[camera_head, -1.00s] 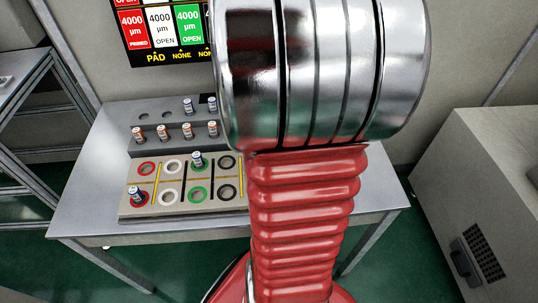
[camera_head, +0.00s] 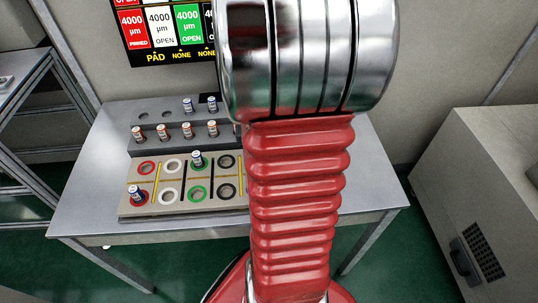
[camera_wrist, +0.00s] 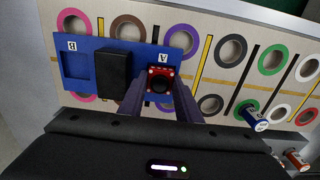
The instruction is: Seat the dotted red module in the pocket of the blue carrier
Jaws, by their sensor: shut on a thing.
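The blue carrier (camera_wrist: 99,88) lies across the ringed board in the wrist view. Its left end, marked B, has an empty square recess (camera_wrist: 75,66); a dark block (camera_wrist: 115,73) stands at its middle. The red module (camera_wrist: 152,71), with pale dots and a black round centre, is at the end marked A. My gripper (camera_wrist: 160,84) is shut on the module, one dark finger on each side. I cannot tell whether the module sits in the pocket or is just above it. In the head view my arm hides the carrier, module and gripper.
The board (camera_head: 146,211) on the metal table (camera_head: 83,203) carries coloured rings and a few small cylinders. A grey stepped rack (camera_head: 145,151) with several cylinders stands behind it. In the wrist view, a blue-and-white cylinder (camera_wrist: 256,119) stands right of the carrier.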

